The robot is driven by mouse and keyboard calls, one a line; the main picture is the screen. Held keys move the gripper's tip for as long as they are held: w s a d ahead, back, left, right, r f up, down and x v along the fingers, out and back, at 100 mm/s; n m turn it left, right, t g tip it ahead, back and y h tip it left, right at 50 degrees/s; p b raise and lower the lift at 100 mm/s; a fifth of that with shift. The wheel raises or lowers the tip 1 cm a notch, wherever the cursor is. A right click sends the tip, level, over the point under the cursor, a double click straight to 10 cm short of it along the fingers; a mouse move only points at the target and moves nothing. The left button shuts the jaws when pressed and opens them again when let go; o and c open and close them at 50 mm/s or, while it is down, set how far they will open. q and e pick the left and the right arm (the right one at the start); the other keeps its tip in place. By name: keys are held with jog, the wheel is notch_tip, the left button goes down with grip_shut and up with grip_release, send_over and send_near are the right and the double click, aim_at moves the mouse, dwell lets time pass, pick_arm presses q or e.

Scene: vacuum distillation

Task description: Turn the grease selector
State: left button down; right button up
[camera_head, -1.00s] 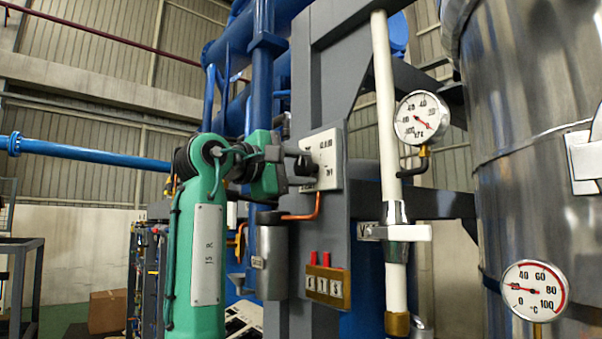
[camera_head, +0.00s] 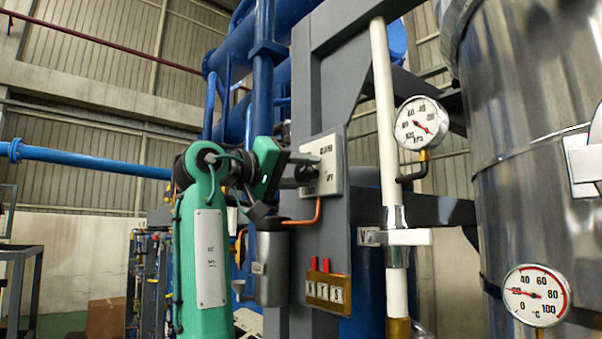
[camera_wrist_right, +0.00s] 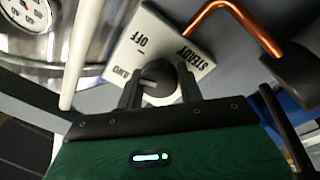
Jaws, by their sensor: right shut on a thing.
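The grease selector is a dark round knob on a pale square plate (camera_head: 327,150) fixed to the grey column in the head view. In the right wrist view its plate (camera_wrist_right: 153,38) shows the words OFF and STEADY and a third, partly hidden word. My right gripper (camera_head: 303,170) reaches the plate from the left in the head view. In the right wrist view its two fingers (camera_wrist_right: 160,92) stand on either side of the knob (camera_wrist_right: 159,78) and are shut on it. My left gripper is not in view.
A copper pipe (camera_head: 312,215) runs below the plate to a grey cylinder (camera_head: 271,265). A brass block with red pins (camera_head: 328,290) sits lower on the column. A white pipe (camera_head: 385,130), a pressure gauge (camera_head: 421,123) and a steel tank (camera_head: 530,170) stand to the right.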

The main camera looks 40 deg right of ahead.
jog(key=shift+f+m+g, duration=0.2)
jog(key=shift+m+g, duration=0.1)
jog(key=shift+m, duration=1.6)
jog(key=o, duration=1)
jog(key=shift+a+r, duration=0.1)
